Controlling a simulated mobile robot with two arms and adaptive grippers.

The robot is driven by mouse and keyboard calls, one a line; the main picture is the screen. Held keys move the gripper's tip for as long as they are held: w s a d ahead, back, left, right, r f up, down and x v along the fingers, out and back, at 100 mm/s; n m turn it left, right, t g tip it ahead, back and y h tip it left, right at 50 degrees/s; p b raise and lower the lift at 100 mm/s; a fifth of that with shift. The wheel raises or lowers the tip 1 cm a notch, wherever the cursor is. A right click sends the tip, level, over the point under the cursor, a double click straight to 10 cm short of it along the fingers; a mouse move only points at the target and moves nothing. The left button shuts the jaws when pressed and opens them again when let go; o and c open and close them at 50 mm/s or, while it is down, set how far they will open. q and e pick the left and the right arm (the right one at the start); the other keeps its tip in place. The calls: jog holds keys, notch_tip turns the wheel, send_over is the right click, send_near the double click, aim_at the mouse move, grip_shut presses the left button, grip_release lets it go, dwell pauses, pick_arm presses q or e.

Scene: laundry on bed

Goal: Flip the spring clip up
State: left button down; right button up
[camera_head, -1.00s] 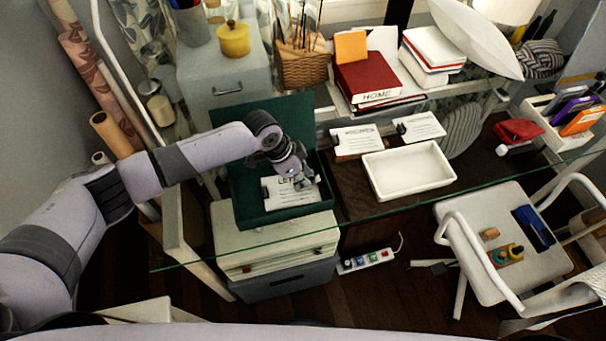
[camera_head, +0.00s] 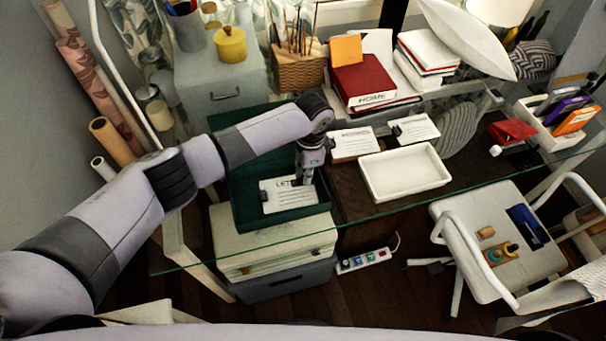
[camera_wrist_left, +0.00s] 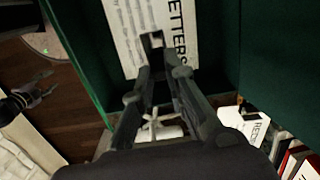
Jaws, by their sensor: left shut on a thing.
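The open green box file (camera_head: 250,217) lies on the desk with a white LETTERS sheet (camera_head: 287,196) inside; the sheet also shows in the left wrist view (camera_wrist_left: 125,30). My left gripper (camera_head: 306,183) is over the box's right part, beside the sheet's right end, pointing down. In the left wrist view its fingers (camera_wrist_left: 157,60) close together near the sheet.
Two clipped sheets (camera_head: 415,129) and an empty white tray (camera_head: 405,172) lie right of the box. A red book stack (camera_head: 362,82) and basket (camera_head: 299,70) stand behind. A chair (camera_head: 505,240) stands at the front right.

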pick_arm(q)
jog(key=shift+w+d+r+g+y+b, duration=0.2)
jog(key=shift+d+g+y+b, duration=0.15)
jog(key=shift+y+b, duration=0.4)
jog(key=c, duration=1.6)
grip_release()
jog(key=shift+s, duration=0.1)
jog(key=shift+r, duration=0.15)
notch_tip(320, 180, up, 12)
jog(key=d, duration=0.2)
jog(key=shift+w+d+f, duration=0.25)
jog(key=shift+w+d, duration=0.05)
jog(key=shift+w, duration=0.15)
